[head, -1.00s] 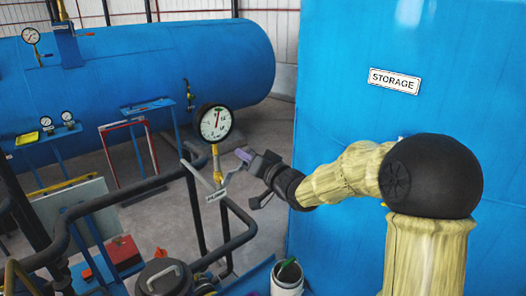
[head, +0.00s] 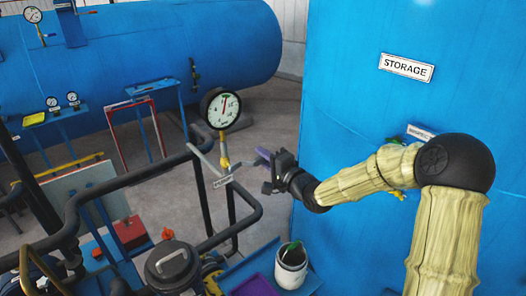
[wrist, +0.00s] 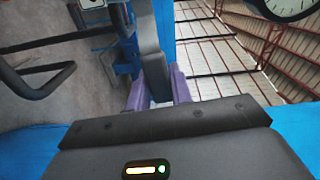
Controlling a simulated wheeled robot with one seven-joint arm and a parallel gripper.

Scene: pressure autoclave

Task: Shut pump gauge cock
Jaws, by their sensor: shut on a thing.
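The pump gauge (head: 221,108) is a round white dial with a red needle, on a brass stem (head: 224,150). A small label (head: 222,181) hangs below it, seemingly reading PUMP. A grey bar (head: 202,159) slants off to the left of the stem. My gripper (head: 262,157) is just right of the stem, at about the height of its lower part. In the wrist view, its purple finger pads (wrist: 158,92) close on a grey lever (wrist: 148,42), which I take as the cock's handle. The dial's edge (wrist: 288,8) shows at the top right. The cock's body is hard to make out.
Black pipes (head: 130,178) run around the gauge on its left and below. A blue STORAGE tank (head: 350,130) stands close behind my arm. A white bucket (head: 291,270) sits low in front. A large blue vessel (head: 130,60) lies at the back.

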